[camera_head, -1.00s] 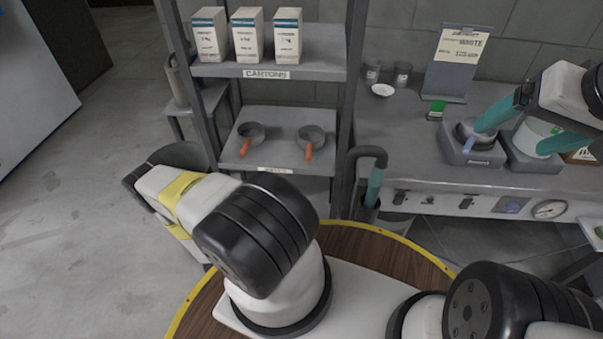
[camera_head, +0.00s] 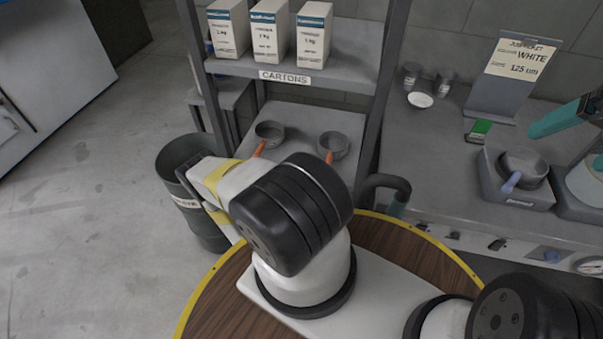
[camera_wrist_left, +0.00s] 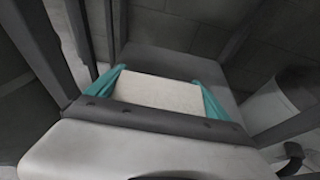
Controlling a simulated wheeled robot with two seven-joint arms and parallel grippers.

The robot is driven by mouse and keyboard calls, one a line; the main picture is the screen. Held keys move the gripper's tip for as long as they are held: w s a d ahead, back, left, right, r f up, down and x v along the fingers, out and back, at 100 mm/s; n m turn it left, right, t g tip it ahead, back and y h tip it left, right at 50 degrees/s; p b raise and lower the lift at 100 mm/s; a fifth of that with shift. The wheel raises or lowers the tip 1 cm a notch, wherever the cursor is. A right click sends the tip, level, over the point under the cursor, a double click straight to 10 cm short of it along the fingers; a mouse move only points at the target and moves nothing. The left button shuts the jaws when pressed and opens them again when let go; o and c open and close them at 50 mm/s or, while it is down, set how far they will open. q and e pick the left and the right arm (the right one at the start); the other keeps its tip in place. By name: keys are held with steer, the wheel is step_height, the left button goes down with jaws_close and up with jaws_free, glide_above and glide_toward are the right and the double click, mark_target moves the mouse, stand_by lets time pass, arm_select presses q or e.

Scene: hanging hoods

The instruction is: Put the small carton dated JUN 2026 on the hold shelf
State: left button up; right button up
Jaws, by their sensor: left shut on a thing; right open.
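My left gripper (camera_wrist_left: 160,78) shows in the left wrist view with its teal fingers on either side of a pale, plain-faced carton (camera_wrist_left: 158,94), shut on it. No date shows on the visible face. Three white and blue cartons (camera_head: 265,32) stand upright on the upper shelf (camera_head: 345,66), labelled CARTONS; I cannot read any dates. My right gripper (camera_head: 560,118) is open at the right edge, partly cut off. I cannot make out a label for the hold shelf.
Two pans with orange handles (camera_head: 333,145) sit on the lower shelf. A dark bin (camera_head: 185,155) stands left of it. On the right counter are a blue-handled pan (camera_head: 524,168), a small white dish (camera_head: 420,100) and a sign (camera_head: 515,75). The floor at left is clear.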

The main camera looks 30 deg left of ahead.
arm_select(q)
steer(key=w+d+f, duration=0.2)
steer(key=w, duration=0.4)
steer(key=w+d+f, duration=0.2)
steer(key=w, duration=0.4)
steer(key=shift+w+f, duration=0.3)
steer(key=shift+w, duration=0.1)
steer(key=o, duration=1.8)
steer(key=shift+s, duration=0.1)
steer(key=v, duration=1.2)
